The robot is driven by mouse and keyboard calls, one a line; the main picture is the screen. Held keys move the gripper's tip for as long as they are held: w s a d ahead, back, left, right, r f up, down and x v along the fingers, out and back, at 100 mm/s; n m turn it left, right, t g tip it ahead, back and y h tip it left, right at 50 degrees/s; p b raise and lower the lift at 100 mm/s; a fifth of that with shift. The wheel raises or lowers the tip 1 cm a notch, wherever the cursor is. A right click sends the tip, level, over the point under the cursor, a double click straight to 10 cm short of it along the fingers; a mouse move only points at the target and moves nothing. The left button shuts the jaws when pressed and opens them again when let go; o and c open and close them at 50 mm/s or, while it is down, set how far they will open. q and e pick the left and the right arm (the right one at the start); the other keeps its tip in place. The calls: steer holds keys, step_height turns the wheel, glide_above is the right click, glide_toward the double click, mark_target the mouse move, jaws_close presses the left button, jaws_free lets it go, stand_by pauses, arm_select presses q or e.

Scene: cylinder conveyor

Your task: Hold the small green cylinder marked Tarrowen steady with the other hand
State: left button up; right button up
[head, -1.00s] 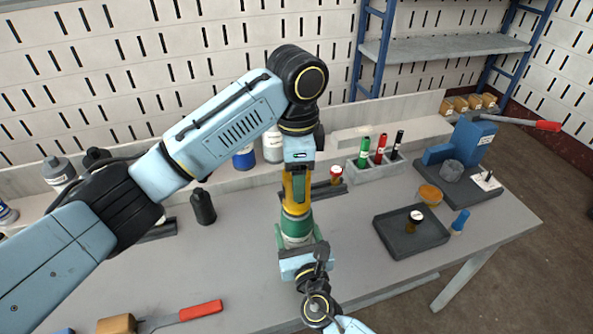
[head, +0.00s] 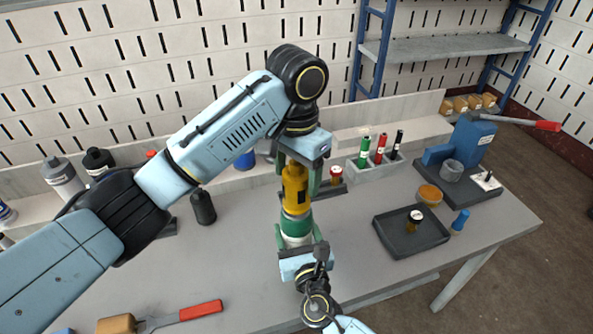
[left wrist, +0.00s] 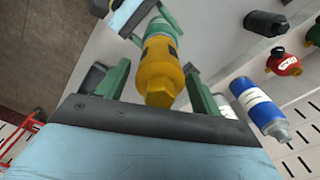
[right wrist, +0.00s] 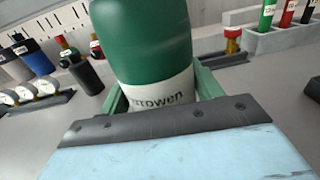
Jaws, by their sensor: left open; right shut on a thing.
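The small green cylinder (head: 297,226) stands upright near the middle of the head view, with a yellow part (head: 295,190) on top. In the right wrist view its green body (right wrist: 145,40) shows large, above a white band (right wrist: 165,98) with part of the name, "rrowen", readable. My right gripper (head: 298,240) is shut on the cylinder's lower, white-banded part. My left gripper (head: 299,175) is above, open, its fingers on either side of the yellow part. In the left wrist view the yellow part (left wrist: 158,75) lies between the spread fingers, with gaps visible.
A rack (head: 375,168) holds small cylinders behind. A red-handled tool (head: 200,310) lies at front left.

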arm_select(q)
steer(key=shift+n, duration=0.5)
steer(key=shift+f, duration=0.15)
steer(key=shift+f, duration=1.15)
steer(key=shift+c, duration=0.5)
steer(key=c, duration=1)
steer(key=m, duration=0.4)
steer(key=shift+m, duration=1.1)
